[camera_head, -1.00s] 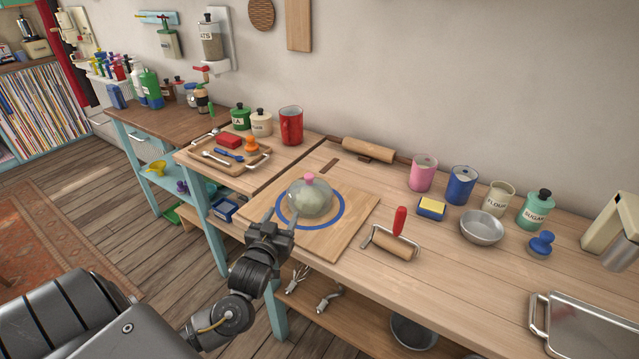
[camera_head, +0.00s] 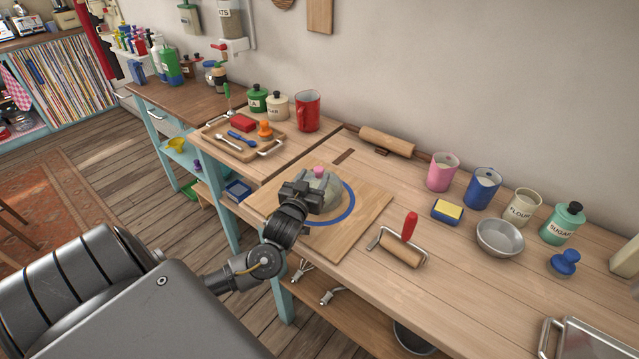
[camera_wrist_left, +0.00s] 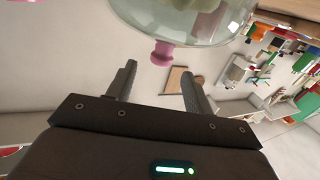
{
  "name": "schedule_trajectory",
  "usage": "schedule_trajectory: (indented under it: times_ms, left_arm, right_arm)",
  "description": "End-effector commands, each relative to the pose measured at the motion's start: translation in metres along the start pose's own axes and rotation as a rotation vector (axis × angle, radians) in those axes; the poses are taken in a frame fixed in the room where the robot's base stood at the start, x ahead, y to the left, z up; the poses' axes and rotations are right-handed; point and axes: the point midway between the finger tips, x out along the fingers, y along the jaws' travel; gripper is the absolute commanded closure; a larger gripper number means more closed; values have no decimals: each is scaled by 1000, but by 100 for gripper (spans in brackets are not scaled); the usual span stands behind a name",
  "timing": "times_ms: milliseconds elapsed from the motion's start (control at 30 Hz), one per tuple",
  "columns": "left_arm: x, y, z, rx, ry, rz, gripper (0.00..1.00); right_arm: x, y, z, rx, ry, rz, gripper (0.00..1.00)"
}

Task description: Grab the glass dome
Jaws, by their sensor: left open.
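The glass dome (camera_head: 328,184) is clear with a pink knob and something pale green inside. It stands on a wooden board (camera_head: 354,232) marked with a blue ring, partly hidden behind my left gripper (camera_head: 310,190). In the left wrist view the dome (camera_wrist_left: 190,18) fills the top edge, and its pink knob (camera_wrist_left: 162,53) shows beyond the fingertips. My left gripper (camera_wrist_left: 158,82) is open there, with nothing between its two fingers. I cannot tell from these views whether a finger touches the dome. My right gripper is not in view.
A roller with a red handle (camera_head: 404,244) lies right of the board, with a yellow and blue sponge (camera_head: 447,211) behind it. A tray of utensils (camera_head: 232,146) and a red mug (camera_head: 308,111) stand to the left.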

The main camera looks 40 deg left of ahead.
Motion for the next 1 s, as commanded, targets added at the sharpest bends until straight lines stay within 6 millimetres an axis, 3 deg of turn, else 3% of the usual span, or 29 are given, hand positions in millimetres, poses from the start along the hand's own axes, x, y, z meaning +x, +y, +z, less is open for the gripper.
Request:
schedule_trajectory:
  times_ms: [200, 533, 833, 1000]
  left_arm:
    - [6, -1, -1, 2, 0, -3, 48]
    - [48, -1, 3, 2, 0, -3, 48]
    - [53, 0, 6, 0, 0, -2, 48]
    - [53, 0, 6, 0, -1, -2, 69]
  right_arm:
    - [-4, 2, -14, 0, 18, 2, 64]
    - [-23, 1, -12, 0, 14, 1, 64]
    - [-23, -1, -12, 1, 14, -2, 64]
    - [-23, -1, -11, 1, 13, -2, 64]
